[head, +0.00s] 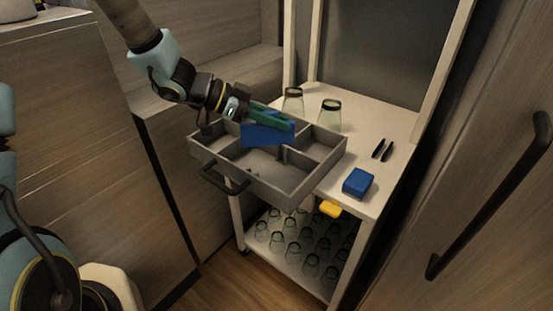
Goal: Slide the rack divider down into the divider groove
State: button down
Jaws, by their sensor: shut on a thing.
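My gripper (272,118) is at the end of the arm reaching in from the upper left, over the grey rack (262,196). It is shut on the blue rack divider (262,136), a flat panel held roughly upright over the rack's back part. The rack is a shallow open tray with inner walls making several compartments and a dark handle on its front. The divider groove cannot be made out at this size. I cannot tell whether the divider's lower edge touches the rack.
The rack sits on a white cart (390,122) and juts out over its left front edge. Two glasses (330,115) stand behind it. A blue block (358,182) and two dark slim items (382,150) lie to the right. Several glasses fill the lower shelf. A door with a long handle (488,195) is close on the right.

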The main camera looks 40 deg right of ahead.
aim_at(278, 139)
jog(key=f, duration=0.5)
jog(key=shift+w+d+f, duration=0.15)
jog(key=shift+d+f, duration=0.1)
jog(key=shift+f+p, duration=0.35)
jog(key=shift+f, duration=1.85)
jog(key=shift+f, duration=0.1)
jog(key=c, duration=1.1)
grip_release()
